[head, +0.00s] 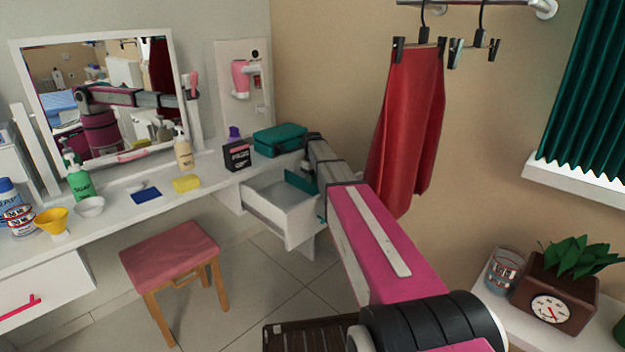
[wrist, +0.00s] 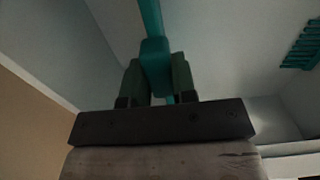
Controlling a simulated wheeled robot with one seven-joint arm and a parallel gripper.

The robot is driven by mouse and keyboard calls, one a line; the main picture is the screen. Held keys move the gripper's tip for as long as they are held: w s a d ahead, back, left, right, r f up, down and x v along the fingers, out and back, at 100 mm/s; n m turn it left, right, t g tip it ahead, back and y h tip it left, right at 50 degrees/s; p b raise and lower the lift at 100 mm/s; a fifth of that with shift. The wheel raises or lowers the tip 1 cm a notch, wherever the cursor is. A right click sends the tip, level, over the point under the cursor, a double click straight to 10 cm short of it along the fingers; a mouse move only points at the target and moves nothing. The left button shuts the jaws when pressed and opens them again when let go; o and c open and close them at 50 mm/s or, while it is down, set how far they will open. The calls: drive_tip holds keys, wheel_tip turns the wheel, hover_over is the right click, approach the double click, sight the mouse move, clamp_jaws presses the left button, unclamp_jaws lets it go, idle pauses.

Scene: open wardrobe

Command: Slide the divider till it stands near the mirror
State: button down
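The divider (head: 300,182) is a teal upright panel across the open white drawer (head: 268,207), toward the drawer's right end. The mirror (head: 105,100), in a white frame, stands on the dressing table at the left. In the wrist view, my gripper (wrist: 157,82) has its two dark green fingers on either side of a teal block on the divider (wrist: 154,52), apparently touching it. A thin teal edge runs up from this block. In the head view, my arm hides the gripper and the drawer's right side.
A teal case (head: 280,140), a black box (head: 237,156), a yellow sponge (head: 187,183) and bottles stand on the dressing table (head: 130,205). A pink stool (head: 170,250) stands in front. A red skirt (head: 408,120) hangs behind my arm.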

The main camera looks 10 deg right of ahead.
drive_tip(key=s+a, duration=0.3)
drive_tip(key=a, duration=0.2)
drive_tip(key=s+a, duration=0.4)
drive_tip(key=a, duration=0.1)
drive_tip(key=s+a, duration=0.4)
drive_tip(key=a, duration=0.1)
drive_tip(key=c, duration=0.9)
unclamp_jaws()
wheel_tip(320, 180, up, 11)
drive_tip(key=shift+f, duration=0.1)
